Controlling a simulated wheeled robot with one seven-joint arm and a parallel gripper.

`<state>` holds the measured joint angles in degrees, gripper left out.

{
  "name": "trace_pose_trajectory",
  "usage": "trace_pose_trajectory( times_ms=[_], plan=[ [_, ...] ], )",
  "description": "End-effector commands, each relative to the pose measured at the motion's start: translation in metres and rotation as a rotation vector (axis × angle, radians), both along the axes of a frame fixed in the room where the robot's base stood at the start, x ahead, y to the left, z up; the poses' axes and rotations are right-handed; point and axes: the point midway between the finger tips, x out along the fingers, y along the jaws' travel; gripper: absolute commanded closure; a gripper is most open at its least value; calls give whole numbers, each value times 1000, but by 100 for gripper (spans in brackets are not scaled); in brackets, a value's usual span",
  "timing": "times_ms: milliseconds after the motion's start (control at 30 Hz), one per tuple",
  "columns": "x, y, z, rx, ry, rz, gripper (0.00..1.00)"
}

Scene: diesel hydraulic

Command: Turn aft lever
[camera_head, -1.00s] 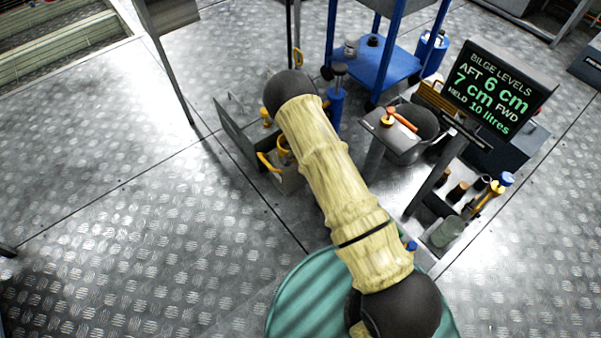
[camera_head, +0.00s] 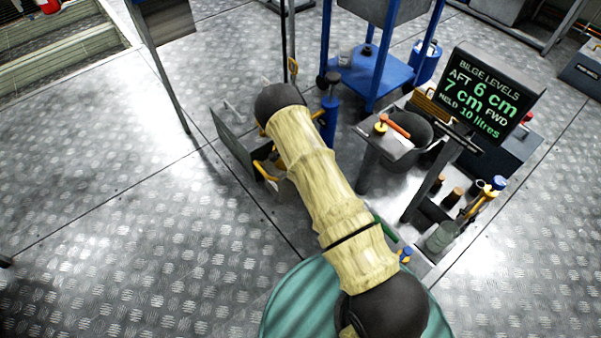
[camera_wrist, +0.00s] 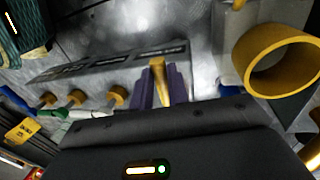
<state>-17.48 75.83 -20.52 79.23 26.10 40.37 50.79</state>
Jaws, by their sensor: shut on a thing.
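In the wrist view, my gripper (camera_wrist: 162,88) has purple fingers closed on a yellow lever (camera_wrist: 158,68). The lever stands up between the fingertips, in front of a grey panel (camera_wrist: 125,66) with dark label strips. The label text is too small to read, so I cannot tell from it which lever this is. In the head view my arm hides the gripper and the held lever. A display (camera_head: 493,92) there reads bilge levels: aft 6 cm, forward 7 cm, held 10 litres.
Several yellow knobs (camera_wrist: 76,97) sit left of the fingers, and a large yellow ring (camera_wrist: 275,60) is close on the right. An orange-handled lever (camera_head: 395,124) is on a grey stand. A blue trolley (camera_head: 375,75) stands behind. Open plate floor (camera_head: 110,220) lies left.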

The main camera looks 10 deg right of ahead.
Motion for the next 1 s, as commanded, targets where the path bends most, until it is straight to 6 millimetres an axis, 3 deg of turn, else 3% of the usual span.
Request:
trace_pose_trajectory(
  times_ms=[133, 167, 267, 667, 1000],
  plan=[
    [1, 3, 0, 5, -4, -2, 100],
    [1, 3, 0, 5, -4, -2, 81],
    [1, 3, 0, 4, -4, 0, 62],
    [2, 2, 6, 1, -4, 1, 61],
    [12, 7, 62, 2, -6, 2, 61]
  ],
)
